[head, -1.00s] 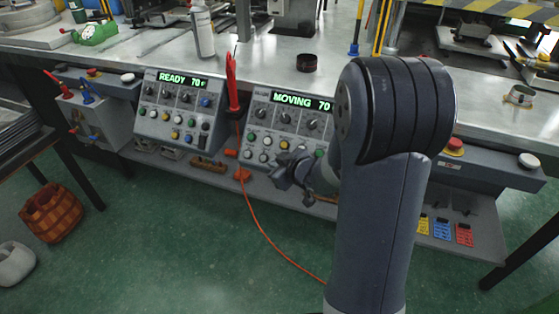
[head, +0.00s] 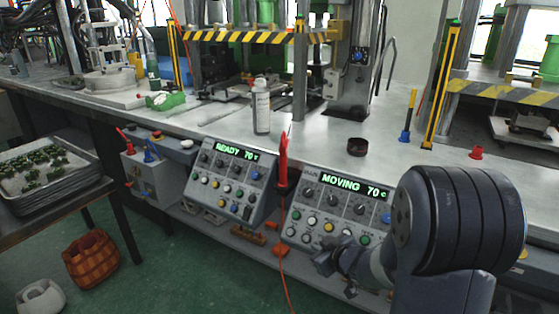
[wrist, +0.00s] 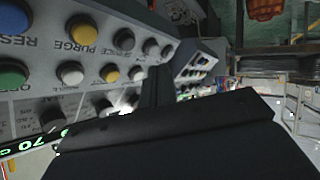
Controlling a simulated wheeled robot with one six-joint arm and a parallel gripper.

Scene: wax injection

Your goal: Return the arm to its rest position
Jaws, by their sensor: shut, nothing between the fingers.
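My gripper (head: 335,262) is in front of the right control panel (head: 318,215), whose display reads MOVING 70. In the head view the gripper is small and partly merged with my wrist; it holds nothing that I can see. My arm covers the right part of that panel. In the wrist view the dark gripper body (wrist: 190,135) fills the lower middle, close to the panel buttons (wrist: 85,35). I cannot tell whether it touches the panel.
The left control panel (head: 222,180) reads READY 70. A red screwdriver-like tool (head: 283,165) stands between the panels. A white bottle (head: 261,108) and a dark round tin (head: 357,147) stand on the bench. A basket (head: 92,259) is on the green floor at left.

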